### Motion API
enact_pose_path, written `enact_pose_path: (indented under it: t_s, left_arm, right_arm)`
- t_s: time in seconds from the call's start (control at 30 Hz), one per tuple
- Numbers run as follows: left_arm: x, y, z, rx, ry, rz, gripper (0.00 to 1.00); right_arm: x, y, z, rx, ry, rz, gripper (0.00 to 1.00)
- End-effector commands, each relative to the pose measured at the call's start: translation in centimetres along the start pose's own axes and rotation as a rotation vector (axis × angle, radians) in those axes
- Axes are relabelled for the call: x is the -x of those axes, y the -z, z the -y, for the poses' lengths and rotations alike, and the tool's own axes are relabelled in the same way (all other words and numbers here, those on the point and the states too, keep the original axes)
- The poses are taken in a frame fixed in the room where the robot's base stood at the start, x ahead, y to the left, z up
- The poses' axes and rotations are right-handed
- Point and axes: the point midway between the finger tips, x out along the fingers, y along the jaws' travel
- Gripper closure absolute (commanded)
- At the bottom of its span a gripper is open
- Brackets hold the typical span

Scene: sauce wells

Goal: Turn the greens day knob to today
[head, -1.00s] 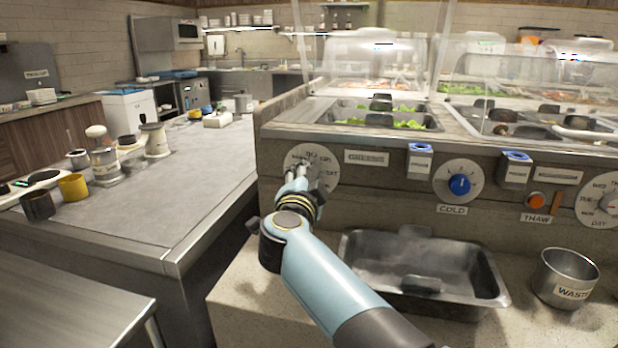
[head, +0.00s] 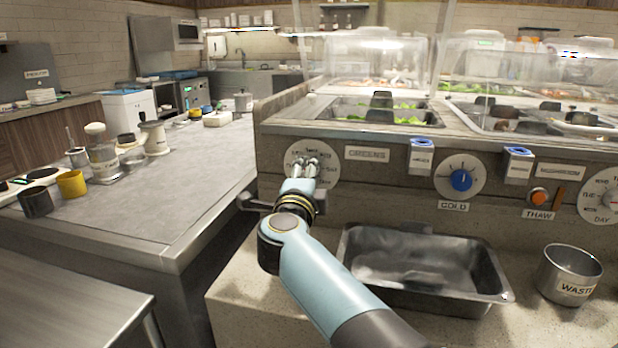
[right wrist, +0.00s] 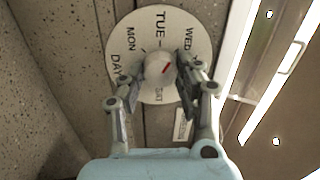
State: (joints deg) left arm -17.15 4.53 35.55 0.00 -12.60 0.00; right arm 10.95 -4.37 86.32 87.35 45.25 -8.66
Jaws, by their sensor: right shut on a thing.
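The greens day knob sits on a round white dial (head: 330,165) on the counter front, left of the GREENS label (head: 367,154). My right gripper (head: 311,165) is at this dial, its fingertips on the knob. In the right wrist view, the round knob (right wrist: 161,70) with a short slanted red mark lies between the fingers of the right gripper, which are shut on it. MON, TUE and WED read around the dial rim (right wrist: 148,20) there. I cannot tell exactly which day the mark points to. My left gripper is not in view.
A blue COLD knob (head: 461,180), an orange THAW button (head: 538,196) and another day dial (head: 592,203) are to the right. A dark metal pan (head: 350,265) and a WASTE pot (head: 570,272) stand below. A worktop (head: 180,205) lies to the left.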

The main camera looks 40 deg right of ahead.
Motion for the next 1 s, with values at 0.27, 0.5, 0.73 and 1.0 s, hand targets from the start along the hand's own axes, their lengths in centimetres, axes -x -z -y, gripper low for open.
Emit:
enact_pose_path:
  t_s: [0.27, 0.5, 0.73, 1.0]
  left_arm:
    - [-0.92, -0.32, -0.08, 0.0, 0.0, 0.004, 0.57]
    - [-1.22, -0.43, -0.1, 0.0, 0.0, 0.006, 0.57]
    - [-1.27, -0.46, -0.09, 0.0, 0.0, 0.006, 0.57]
    - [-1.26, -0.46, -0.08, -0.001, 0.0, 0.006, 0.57]
  right_arm:
    - [0.1, -0.01, -0.41, -0.165, 0.009, -0.01, 0.99]
    - [0.1, -0.01, -0.38, -0.237, 0.014, -0.014, 0.99]
    - [0.11, -0.01, -0.38, -0.254, 0.015, -0.014, 0.99]
    - [0.12, -0.01, -0.41, -0.253, 0.014, -0.014, 0.99]
